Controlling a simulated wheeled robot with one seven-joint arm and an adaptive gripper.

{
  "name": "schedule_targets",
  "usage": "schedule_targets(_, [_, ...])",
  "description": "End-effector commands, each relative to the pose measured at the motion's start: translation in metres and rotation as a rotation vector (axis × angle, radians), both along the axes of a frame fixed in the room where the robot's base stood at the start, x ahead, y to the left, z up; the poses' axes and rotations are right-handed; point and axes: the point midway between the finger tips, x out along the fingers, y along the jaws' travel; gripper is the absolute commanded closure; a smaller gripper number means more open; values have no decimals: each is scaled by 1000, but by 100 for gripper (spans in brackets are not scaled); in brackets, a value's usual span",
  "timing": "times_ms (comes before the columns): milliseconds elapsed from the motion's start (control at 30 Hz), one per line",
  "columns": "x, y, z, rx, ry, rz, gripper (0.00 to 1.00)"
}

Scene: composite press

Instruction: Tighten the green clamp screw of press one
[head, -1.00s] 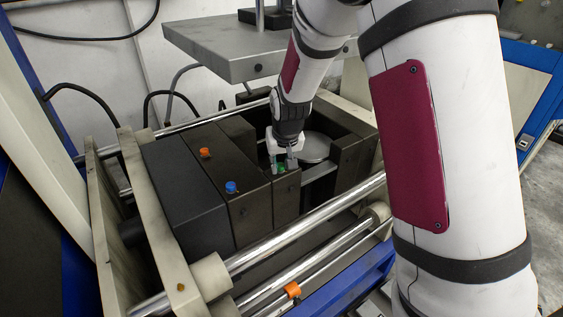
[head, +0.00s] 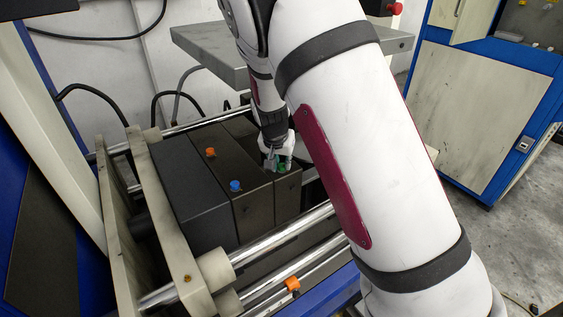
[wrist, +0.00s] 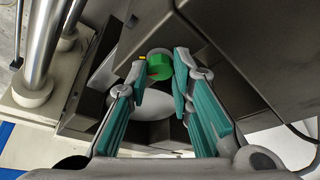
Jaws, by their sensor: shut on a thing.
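The green clamp screw (head: 281,167) sits on top of the dark block (head: 288,188) at the right end of the press. My gripper (head: 277,163) is shut on the screw from above in the head view. My arm hides the part of the press to the right of it.
An orange knob (head: 210,152) and a blue knob (head: 236,185) stand on the dark blocks to the left. Shiny rods (head: 280,236) run along the front. A grey plate (head: 215,50) overhangs behind. A blue and cream cabinet (head: 480,110) stands at the right.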

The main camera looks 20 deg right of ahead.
Motion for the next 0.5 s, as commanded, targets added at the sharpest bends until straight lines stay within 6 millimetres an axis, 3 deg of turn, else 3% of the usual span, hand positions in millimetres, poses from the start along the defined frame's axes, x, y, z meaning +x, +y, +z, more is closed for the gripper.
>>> schedule_targets(267, [0, 1, 0, 0, 0, 1, 100])
schedule_targets(300, [0, 0, 0, 0, 0, 1, 70])
schedule_targets(333, [0, 0, 0, 0, 0, 1, 63])
schedule_targets(367, [0, 0, 0, 0, 0, 1, 59])
schedule_targets(500, [0, 0, 0, 0, 0, 1, 59])
